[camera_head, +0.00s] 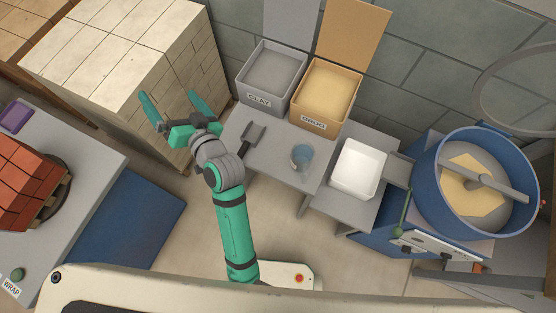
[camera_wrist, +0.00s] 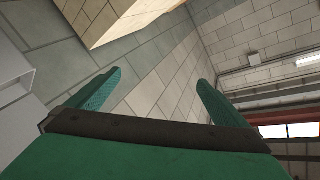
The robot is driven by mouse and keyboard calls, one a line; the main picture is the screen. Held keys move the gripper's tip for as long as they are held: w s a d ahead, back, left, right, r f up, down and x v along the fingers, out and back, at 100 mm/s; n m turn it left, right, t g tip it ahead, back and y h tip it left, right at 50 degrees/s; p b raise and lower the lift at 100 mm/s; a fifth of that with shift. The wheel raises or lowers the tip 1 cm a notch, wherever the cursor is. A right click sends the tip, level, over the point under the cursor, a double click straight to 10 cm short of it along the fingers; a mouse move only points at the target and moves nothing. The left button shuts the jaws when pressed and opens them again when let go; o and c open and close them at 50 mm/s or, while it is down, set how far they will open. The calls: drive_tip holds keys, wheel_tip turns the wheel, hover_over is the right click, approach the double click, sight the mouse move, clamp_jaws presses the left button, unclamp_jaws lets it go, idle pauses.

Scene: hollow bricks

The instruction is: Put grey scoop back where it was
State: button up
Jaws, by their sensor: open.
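The grey scoop (camera_head: 254,135) lies on the grey table (camera_head: 285,165), in front of the box labelled CLAY, with its dark handle pointing toward the front. My gripper (camera_head: 168,98) is open and empty, raised to the left of the scoop and apart from it, in front of the pale brick stack. In the wrist view my gripper (camera_wrist: 160,85) shows two green fingers spread wide with nothing between them. The scoop is not in the wrist view.
The CLAY box (camera_head: 258,98) and the GROG box (camera_head: 315,123) stand open at the table's back. A clear blue cup (camera_head: 301,157) and a white tub (camera_head: 357,168) sit to the right. A blue mixer (camera_head: 430,180) stands far right. Pale bricks (camera_head: 145,110) are stacked at left.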

drive_tip(key=s+d+f+m+t+h, duration=0.25)
drive_tip(key=s+d+f+h, duration=0.3)
drive_tip(key=d, duration=0.35)
drive_tip(key=s+d+f+m+t+h, duration=0.1)
drive_tip(key=s+d+f+m+h, duration=0.25)
drive_tip(key=s+d+f, duration=0.45)
drive_tip(key=s+d+r+n+h, duration=0.1)
drive_tip(key=s+d+n+h, duration=0.2)
drive_tip(key=s+d, duration=1)
drive_tip(key=shift+d+r+n, duration=0.4)
drive_tip(key=shift+d+n, duration=0.15)
drive_tip(key=shift+n, duration=0.45)
drive_tip(key=shift+g, duration=0.25)
